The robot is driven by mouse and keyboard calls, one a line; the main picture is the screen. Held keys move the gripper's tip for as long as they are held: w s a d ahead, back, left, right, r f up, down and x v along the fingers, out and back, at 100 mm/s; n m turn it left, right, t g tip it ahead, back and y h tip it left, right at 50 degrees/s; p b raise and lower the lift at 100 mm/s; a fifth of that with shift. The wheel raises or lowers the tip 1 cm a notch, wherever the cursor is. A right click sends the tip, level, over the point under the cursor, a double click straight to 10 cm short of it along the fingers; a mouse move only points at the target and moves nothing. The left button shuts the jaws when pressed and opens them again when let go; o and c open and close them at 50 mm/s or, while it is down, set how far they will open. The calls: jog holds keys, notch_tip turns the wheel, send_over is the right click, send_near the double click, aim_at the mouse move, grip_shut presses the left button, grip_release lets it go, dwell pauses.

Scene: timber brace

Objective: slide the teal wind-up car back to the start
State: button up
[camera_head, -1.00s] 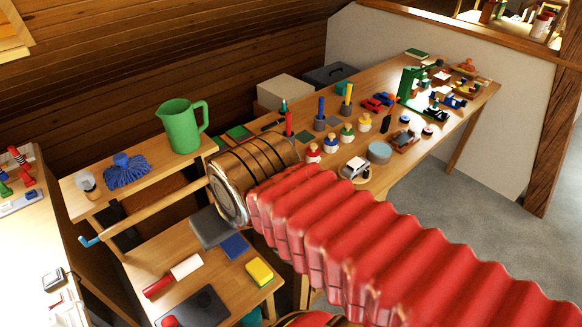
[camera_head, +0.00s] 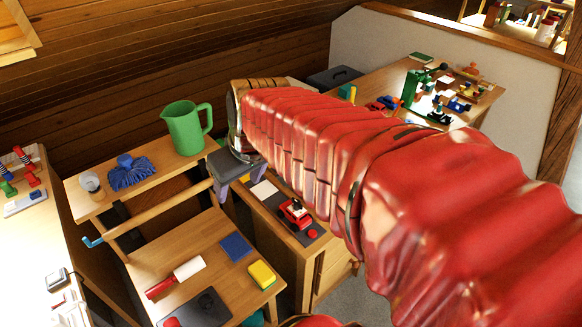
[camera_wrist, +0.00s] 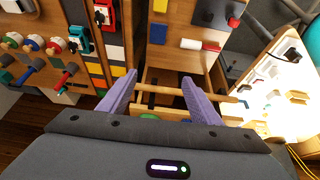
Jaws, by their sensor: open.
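A teal toy with dark parts (camera_wrist: 79,39), which looks like the wind-up car, is at the upper left of the wrist view, on the workbench. I cannot make it out in the head view, where my red-sleeved arm covers much of the bench. A red toy car (camera_head: 294,212) sits on a dark strip in the head view; a red toy (camera_wrist: 104,13) also shows beside the teal one in the wrist view. My gripper (camera_wrist: 160,78) has its two lilac fingers spread with nothing between them. It is well apart from the teal toy, to its right in the wrist view.
A green pitcher (camera_head: 184,128) and a blue mop head (camera_head: 130,173) stand on the shelf left of my gripper. A yellow sponge (camera_head: 261,273) and a blue pad (camera_head: 236,247) lie on the lower table. Several pegs and figures (camera_wrist: 35,42) crowd the bench.

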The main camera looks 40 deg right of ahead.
jog(key=w+d+f, duration=0.3)
jog(key=d+f, duration=0.1)
jog(key=d, duration=0.6)
jog(key=w+d+f, duration=0.3)
jog(key=d+f, duration=0.2)
jog(key=d, duration=0.5)
jog(key=w+d+f, duration=0.3)
jog(key=d+f, duration=0.2)
jog(key=d, duration=0.5)
jog(key=shift+w+d, duration=0.3)
jog(key=shift+w, duration=0.05)
jog(key=x, duration=1.3)
jog(key=shift+a+f, duration=0.1)
jog(key=shift+f, duration=0.3)
grip_shut()
